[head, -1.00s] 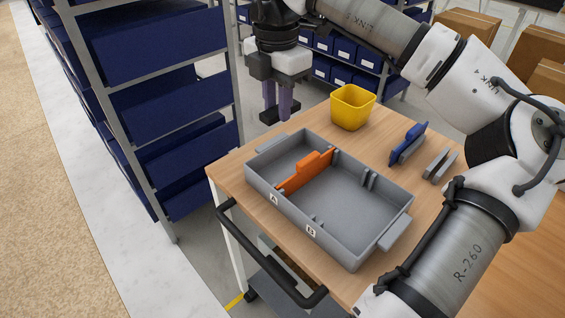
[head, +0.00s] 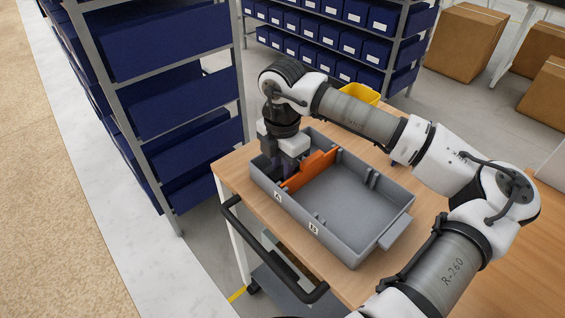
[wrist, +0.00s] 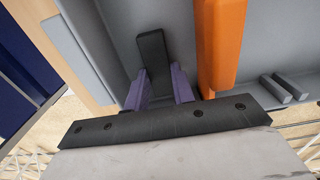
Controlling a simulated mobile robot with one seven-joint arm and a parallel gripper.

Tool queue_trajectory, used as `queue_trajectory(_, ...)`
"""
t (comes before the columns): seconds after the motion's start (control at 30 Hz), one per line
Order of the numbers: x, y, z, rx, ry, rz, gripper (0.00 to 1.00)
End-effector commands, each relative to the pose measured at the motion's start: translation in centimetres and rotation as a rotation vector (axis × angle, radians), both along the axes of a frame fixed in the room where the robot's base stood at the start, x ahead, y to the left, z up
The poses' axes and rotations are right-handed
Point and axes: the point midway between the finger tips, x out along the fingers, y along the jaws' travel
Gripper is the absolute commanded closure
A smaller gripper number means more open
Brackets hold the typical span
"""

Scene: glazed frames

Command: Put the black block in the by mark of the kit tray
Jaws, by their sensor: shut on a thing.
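The grey kit tray (head: 350,252) lies on the wooden cart top, with marks A (head: 278,198) and B (head: 314,229) on its front wall. An orange divider (head: 312,168) splits it into a smaller left compartment beside A and a larger right one beside B. My gripper (head: 287,169) reaches down into the left compartment. In the wrist view its purple fingers (wrist: 160,88) are shut on the black block (wrist: 153,55), left of the orange divider (wrist: 221,40). The block is hidden in the head view, and I cannot tell whether it touches the tray floor.
A yellow bin (head: 360,93) stands behind my arm at the back of the cart. My arm hides most of the things right of it. A shelf rack with blue bins (head: 190,145) rises close on the left. The right compartment (head: 350,205) is empty.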

Motion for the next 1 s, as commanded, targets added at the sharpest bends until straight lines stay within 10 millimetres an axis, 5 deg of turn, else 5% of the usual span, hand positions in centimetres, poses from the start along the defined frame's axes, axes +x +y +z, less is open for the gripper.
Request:
queue_trajectory(0.33, 0.0, 0.0, -0.5, -0.001, -0.001, -0.001, 0.97)
queue_trajectory(0.37, 0.0, 0.0, -0.3, -0.001, -0.001, -0.001, 0.73)
queue_trajectory(0.5, 0.0, 0.0, -0.3, -0.001, 0.001, -0.001, 0.55)
queue_trajectory(0.83, 0.0, 0.0, 0.0, -0.001, 0.001, 0.0, 0.54)
queue_trajectory(1.0, 0.1, -0.1, 1.6, -0.003, -0.003, -0.002, 0.54)
